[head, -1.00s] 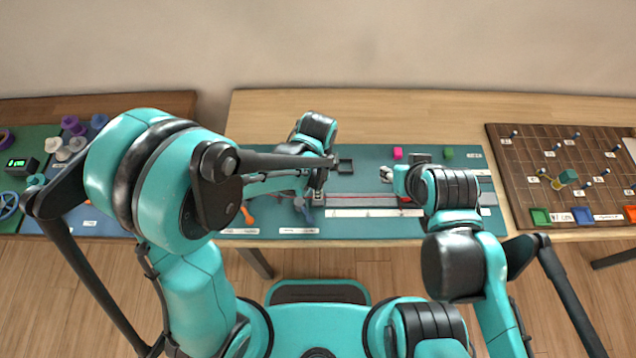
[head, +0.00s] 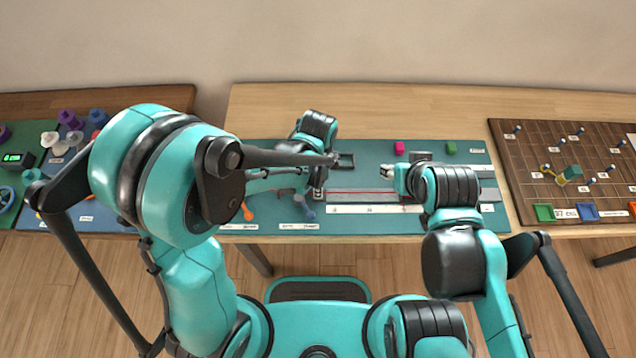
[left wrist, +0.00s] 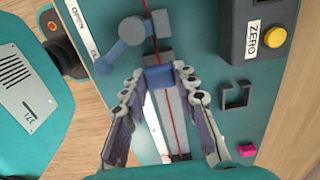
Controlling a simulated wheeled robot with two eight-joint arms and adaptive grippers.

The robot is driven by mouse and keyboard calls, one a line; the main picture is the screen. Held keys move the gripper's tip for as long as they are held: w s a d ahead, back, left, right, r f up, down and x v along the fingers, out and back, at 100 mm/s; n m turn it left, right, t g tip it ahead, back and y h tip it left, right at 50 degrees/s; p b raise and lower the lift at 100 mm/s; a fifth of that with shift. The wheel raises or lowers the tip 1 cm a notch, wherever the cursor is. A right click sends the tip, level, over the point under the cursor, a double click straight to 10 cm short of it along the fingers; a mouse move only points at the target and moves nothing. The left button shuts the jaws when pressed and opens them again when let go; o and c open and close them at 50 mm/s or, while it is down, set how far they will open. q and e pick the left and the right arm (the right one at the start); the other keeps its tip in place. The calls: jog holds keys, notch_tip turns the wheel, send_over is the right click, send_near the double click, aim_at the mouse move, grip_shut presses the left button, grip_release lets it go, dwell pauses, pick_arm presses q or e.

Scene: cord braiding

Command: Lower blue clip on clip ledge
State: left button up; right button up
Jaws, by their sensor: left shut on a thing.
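My left gripper (left wrist: 158,74) is shut on the blue clip (left wrist: 158,77), a small block between its fingertips in the left wrist view. A thin red cord (left wrist: 172,120) passes at the clip and runs on along a grey rail (left wrist: 176,108). A dark grey block (left wrist: 158,58) sits right beyond the clip. Whether the clip touches it or the surface below, I cannot tell. In the head view, my left gripper (head: 318,188) is at the rail's left end; the clip is too small to make out there. My right gripper (head: 388,172) is by the rail further right, its fingers unclear.
A blue-grey lever with round ends (left wrist: 132,30) stands close beside the left gripper. A dark square frame (left wrist: 236,95), a pink cube (left wrist: 246,150) and a box with a yellow button (left wrist: 274,38) lie to the right. A brown pegboard (head: 550,170) is further right.

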pick_arm(q)
jog(key=shift+f, duration=0.1)
jog(key=shift+f+b, duration=0.55)
jog(key=shift+b, duration=0.1)
jog(key=shift+f, duration=0.15)
jog(key=shift+f+b, duration=0.25)
jog(key=shift+b, duration=0.15)
jog(key=o, duration=0.8)
jog(key=shift+r+p, duration=3.1)
jog(key=shift+r, duration=1)
